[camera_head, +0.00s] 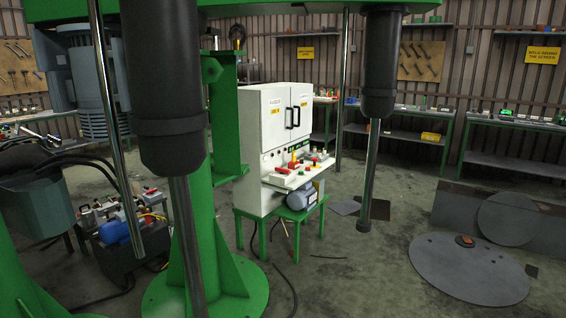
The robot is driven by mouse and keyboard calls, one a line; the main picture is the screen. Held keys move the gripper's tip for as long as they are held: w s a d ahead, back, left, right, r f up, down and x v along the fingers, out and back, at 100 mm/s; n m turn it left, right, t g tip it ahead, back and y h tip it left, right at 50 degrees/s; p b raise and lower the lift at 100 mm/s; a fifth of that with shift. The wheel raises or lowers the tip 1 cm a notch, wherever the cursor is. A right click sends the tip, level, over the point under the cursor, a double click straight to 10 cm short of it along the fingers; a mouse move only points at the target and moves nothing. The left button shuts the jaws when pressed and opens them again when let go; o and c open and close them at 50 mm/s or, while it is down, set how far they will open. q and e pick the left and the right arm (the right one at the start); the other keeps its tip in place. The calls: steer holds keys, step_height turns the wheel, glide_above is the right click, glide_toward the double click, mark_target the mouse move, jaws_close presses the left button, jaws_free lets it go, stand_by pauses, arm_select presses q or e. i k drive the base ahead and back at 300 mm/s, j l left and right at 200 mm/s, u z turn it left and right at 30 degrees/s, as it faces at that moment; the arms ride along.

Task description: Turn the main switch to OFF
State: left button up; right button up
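A white control cabinet (262,130) stands on a green stand (272,222) near the middle of the view. It has double doors with black handles and yellow labels. A sloped console (290,175) below the doors carries several red, green and yellow controls and small parts. One control (293,160) stands up in yellow and red. I cannot tell which one is the main switch or what position it is in, as they are too small. Neither of my grippers shows in the view.
Green machine frame (198,215) with dark cylinders and metal shafts (370,175) hangs in front, at left and right of the cabinet. A steel disc (468,268) lies on the floor at right. Workbenches line the walls. Floor right of the cabinet is largely open; cables lie below it.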

mark_target(282, 171)
steer(key=i+l+u, duration=0.2)
steer(key=i+l, duration=1.4)
steer(key=i, duration=0.55)
